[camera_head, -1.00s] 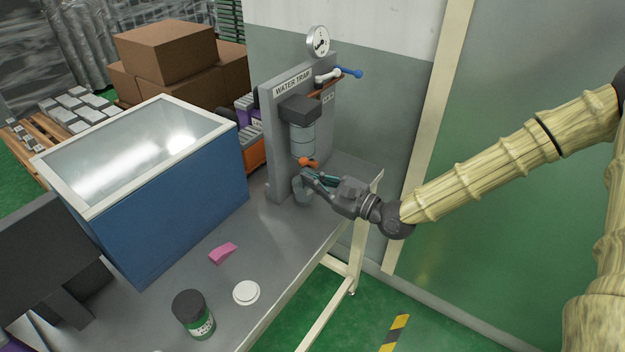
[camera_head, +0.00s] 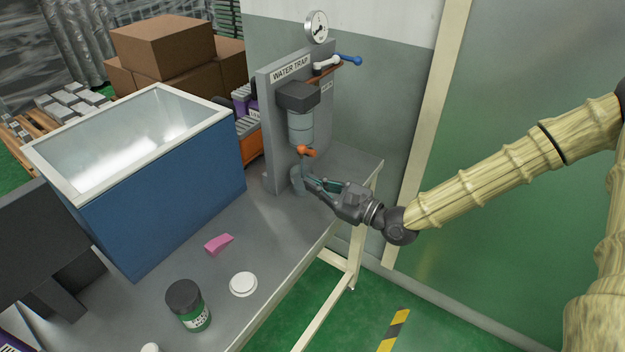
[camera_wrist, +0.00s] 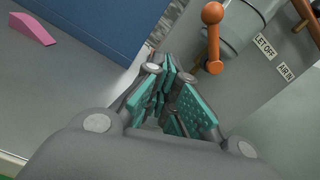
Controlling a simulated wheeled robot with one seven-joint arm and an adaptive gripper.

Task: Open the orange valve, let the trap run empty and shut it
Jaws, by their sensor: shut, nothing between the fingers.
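The orange valve (camera_head: 306,151) sits under the water trap's grey cylindrical bowl (camera_head: 301,128), on an upright grey panel. In the wrist view the orange valve (camera_wrist: 213,40) shows a lever with a round knob, just ahead and to the right of the fingers. I cannot tell whether it is open or shut, nor the water level. A clear cup (camera_head: 297,182) stands below the valve. My gripper (camera_head: 308,179) is shut and empty, below the valve and close to the cup. Its teal finger pads also show in the wrist view (camera_wrist: 165,78). I see no contact with the lever.
A blue open-topped bin (camera_head: 165,185) stands left on the table. A blue-tipped lever (camera_head: 345,60) and a gauge (camera_head: 317,27) are above the trap.

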